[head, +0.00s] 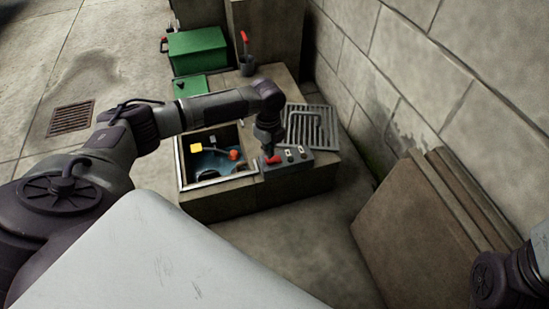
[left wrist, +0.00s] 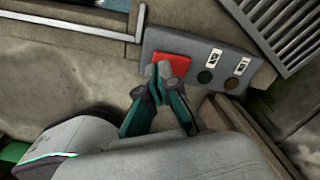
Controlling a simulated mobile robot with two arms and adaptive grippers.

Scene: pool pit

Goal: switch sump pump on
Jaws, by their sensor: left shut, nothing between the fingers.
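A grey control panel (head: 296,163) sits on the near right edge of the concrete pit block. In the left wrist view the panel (left wrist: 224,52) carries a red rocker or button (left wrist: 180,62), a dark green round lamp (left wrist: 205,77) and a brownish amber one (left wrist: 232,83). Two small white labels with dark symbols are above these. My left gripper (head: 269,150) points down at the red part, its fingers shut and empty. In the left wrist view the fingertips (left wrist: 160,72) overlap the red part; whether they touch it I cannot tell. My right gripper is out of view.
The open pit (head: 181,166) beside the panel holds bluish water, an orange float (head: 234,155) and a yellow item (head: 196,148). A metal grate (head: 312,125) lies behind the panel. Green boxes (head: 198,52) stand farther back. Brown boards (head: 405,235) lean against the wall at right.

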